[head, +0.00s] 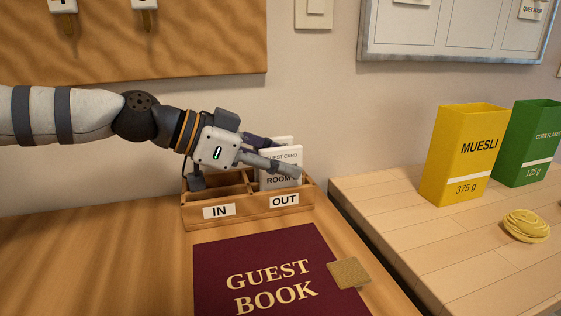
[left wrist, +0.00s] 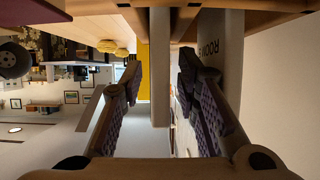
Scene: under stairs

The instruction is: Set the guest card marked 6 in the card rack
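The wooden card rack (head: 193,215) stands on the desk against the wall, with compartments labelled IN and OUT. Two white guest cards stand upright in the OUT side. The front card (head: 281,182) reads "GUEST CARD ROOM"; its number is hidden by my finger. The back card (head: 285,140) is mostly hidden. My left gripper (head: 283,158) is open at the OUT side, its fingers on either side of the front card. In the left wrist view the front card (left wrist: 160,70) stands between the spread fingers, apparently apart from both; the back card (left wrist: 234,60) is outside the right finger.
A maroon guest book (head: 260,250) with a tan tab (head: 348,273) lies before the rack. Key hooks hang above left.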

